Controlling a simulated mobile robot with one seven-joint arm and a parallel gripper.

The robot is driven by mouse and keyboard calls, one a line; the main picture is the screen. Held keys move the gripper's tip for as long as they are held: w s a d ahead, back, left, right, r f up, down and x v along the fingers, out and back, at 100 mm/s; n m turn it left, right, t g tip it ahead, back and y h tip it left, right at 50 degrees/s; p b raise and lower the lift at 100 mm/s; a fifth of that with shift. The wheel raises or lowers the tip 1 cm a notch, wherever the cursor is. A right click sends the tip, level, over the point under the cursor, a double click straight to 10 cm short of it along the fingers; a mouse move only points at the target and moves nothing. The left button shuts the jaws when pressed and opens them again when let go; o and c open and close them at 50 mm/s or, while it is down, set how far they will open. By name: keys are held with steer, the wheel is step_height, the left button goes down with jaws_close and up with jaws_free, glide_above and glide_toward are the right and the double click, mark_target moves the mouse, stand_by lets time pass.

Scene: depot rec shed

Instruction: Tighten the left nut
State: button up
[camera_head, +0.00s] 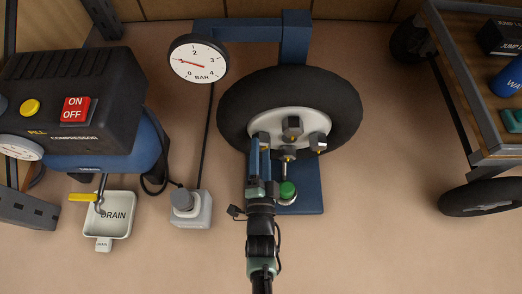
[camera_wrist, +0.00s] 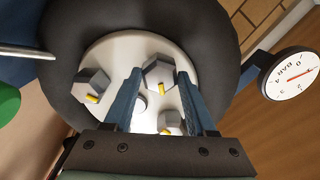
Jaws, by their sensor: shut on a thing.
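The wheel (camera_head: 347,110) has a pale hub (camera_head: 258,124) with grey hexagonal nuts, each with a yellow mark. In the head view, the top nut (camera_head: 292,125), right nut (camera_head: 318,142) and bottom nut (camera_head: 288,153) show. My gripper (camera_head: 261,142) reaches up to the left side of the hub and largely hides the left nut. In the wrist view, my gripper (camera_wrist: 160,78) is shut with its blue fingers on both sides of the left nut (camera_wrist: 158,73). Other nuts show at the left (camera_wrist: 92,84) and below (camera_wrist: 170,121).
A pressure gauge (camera_head: 198,59) on a blue post stands at upper left. A green button (camera_head: 288,190) is just right of my gripper. The compressor (camera_head: 70,105), drain tray (camera_head: 122,228) and grey box (camera_head: 192,211) are at left; a cart (camera_head: 468,110) is at right. Lower-right floor is clear.

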steer(key=shift+s+m+b, duration=0.1)
steer(key=shift+m+b, duration=0.95)
steer(key=shift+m, duration=3.25)
steer(key=o, duration=1.4)
steer(key=shift+r, duration=0.1)
steer(key=s+p, duration=0.6)
steer(key=s, duration=0.7)
